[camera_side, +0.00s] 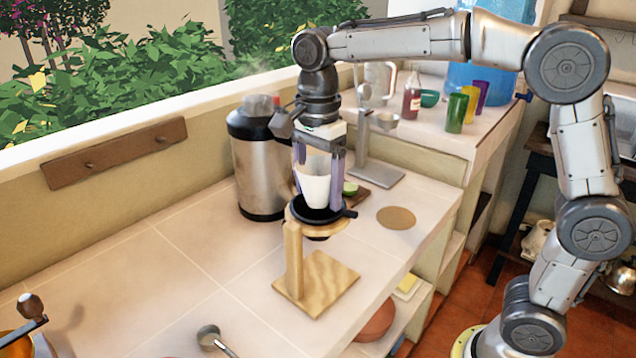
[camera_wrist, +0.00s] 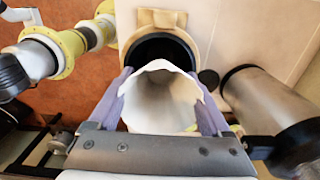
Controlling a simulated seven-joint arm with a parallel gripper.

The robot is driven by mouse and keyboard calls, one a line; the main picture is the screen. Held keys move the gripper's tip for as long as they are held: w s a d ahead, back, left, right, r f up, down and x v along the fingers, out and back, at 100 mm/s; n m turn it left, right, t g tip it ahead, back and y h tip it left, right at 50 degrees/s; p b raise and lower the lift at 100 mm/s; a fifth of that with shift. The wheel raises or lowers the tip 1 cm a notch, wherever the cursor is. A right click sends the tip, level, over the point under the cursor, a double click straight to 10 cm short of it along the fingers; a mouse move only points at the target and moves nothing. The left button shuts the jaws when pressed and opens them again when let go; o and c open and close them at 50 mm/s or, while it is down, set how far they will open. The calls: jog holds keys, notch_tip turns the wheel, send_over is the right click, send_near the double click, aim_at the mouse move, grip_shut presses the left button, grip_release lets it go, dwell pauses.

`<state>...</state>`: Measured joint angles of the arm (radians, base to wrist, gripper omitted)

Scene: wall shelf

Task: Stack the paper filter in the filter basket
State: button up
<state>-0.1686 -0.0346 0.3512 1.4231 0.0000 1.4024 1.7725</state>
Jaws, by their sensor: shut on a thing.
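The white paper filter (camera_side: 315,187) is held upright, its mouth up, between the fingers of my gripper (camera_side: 319,182). In the wrist view the filter (camera_wrist: 160,98) is a pale open cone between the two purple fingers (camera_wrist: 160,105). The black filter basket (camera_side: 337,214) sits in the ring of a wooden stand (camera_side: 293,262). In the side view the filter's lower end is right at the basket's mouth; I cannot tell whether it touches. In the wrist view the dark basket (camera_wrist: 155,47) shows beyond the filter, which hides part of it.
A tall steel flask (camera_side: 258,160) stands close behind and left of the stand. A metal stand (camera_side: 375,172) and a round tan disc (camera_side: 396,217) are behind and right. Colored cups (camera_side: 457,112) stand on the raised ledge. The counter at front left is mostly clear.

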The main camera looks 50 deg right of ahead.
jog(key=shift+f, duration=0.35)
jog(key=o, duration=1.1)
jog(key=shift+r, duration=6.6)
jog(key=s+d+f+n+t, duration=0.2)
jog(key=s+d+f+n, duration=0.1)
jog(key=s+f+n, duration=0.5)
jog(key=s+d+f+n+t, duration=0.3)
jog(key=s+f+n, duration=0.5)
jog(key=s+n, duration=0.2)
jog(key=shift+s+f+t, duration=0.2)
jog(key=shift+s+t, duration=0.1)
jog(key=shift+s, duration=0.7)
jog(key=shift+d, duration=0.1)
